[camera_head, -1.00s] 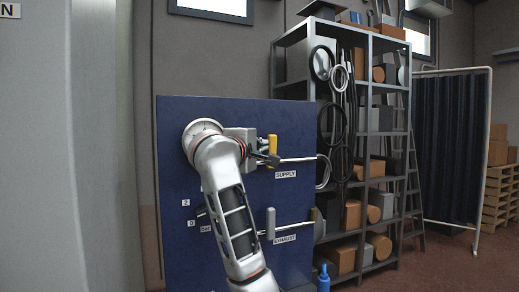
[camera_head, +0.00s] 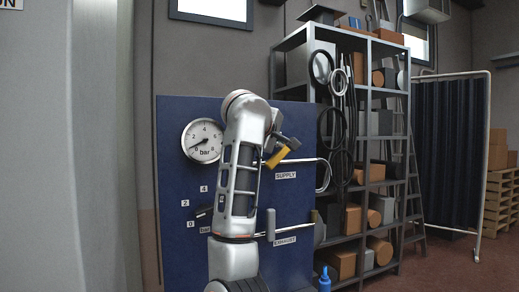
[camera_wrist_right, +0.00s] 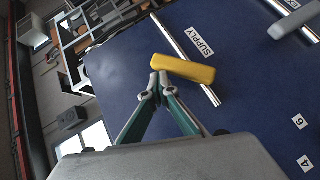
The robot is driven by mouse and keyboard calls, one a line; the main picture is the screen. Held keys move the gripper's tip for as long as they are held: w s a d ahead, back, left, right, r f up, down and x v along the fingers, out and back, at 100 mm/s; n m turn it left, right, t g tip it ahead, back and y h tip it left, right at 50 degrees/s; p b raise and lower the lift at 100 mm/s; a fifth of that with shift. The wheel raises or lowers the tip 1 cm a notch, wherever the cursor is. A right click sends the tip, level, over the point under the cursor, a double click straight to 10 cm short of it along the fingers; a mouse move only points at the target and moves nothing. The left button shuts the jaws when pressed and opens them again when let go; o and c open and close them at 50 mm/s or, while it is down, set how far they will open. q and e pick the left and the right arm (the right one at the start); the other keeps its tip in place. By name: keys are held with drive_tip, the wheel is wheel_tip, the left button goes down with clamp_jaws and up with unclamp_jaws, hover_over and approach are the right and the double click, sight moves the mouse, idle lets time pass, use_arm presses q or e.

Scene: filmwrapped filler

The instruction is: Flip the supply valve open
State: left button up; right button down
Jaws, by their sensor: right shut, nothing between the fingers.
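The supply valve's yellow handle (camera_head: 277,157) is on the blue panel (camera_head: 175,245), at the pipe above the SUPPLY label (camera_head: 286,175). It is tilted, slanting up to the right in the head view. In the right wrist view the yellow handle (camera_wrist_right: 184,69) lies at an angle across the silver pipe (camera_wrist_right: 190,60). My right gripper (camera_wrist_right: 157,76) is shut and empty, its fingertips at the handle's left end, seemingly touching; contact is not certain. In the head view my right arm hides part of the valve. My left gripper is not in view.
A round pressure gauge (camera_head: 202,141) is on the panel, its needle pointing lower left. The grey exhaust lever (camera_head: 271,224) stands upright below the supply valve. A loaded shelf (camera_head: 366,150) stands to the right. A blue bottle (camera_head: 324,280) is at the panel's lower right.

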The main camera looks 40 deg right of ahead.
use_arm(q)
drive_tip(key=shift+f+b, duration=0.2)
drive_tip(key=shift+b, duration=0.1)
use_arm(e)
drive_tip(key=d+f+m+y, duration=0.1)
drive_tip(key=s+d+f+y, duration=0.1)
drive_tip(key=d, duration=0.1)
drive_tip(key=shift+s+d+f+m+y, duration=0.1)
drive_tip(key=shift+d+f+m+y, duration=0.1)
drive_tip(key=shift+d+m+y, duration=0.15)
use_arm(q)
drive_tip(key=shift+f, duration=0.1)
use_arm(e)
drive_tip(key=shift+d+f, duration=0.1)
idle(0.3)
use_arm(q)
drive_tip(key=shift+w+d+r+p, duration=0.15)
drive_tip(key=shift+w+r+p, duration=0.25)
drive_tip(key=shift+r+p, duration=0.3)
use_arm(e)
drive_tip(key=s+a+r, duration=0.2)
drive_tip(key=s+r, duration=0.4)
drive_tip(key=r, duration=0.5)
drive_tip(key=shift+s+a, duration=0.25)
drive_tip(key=shift+s, duration=0.15)
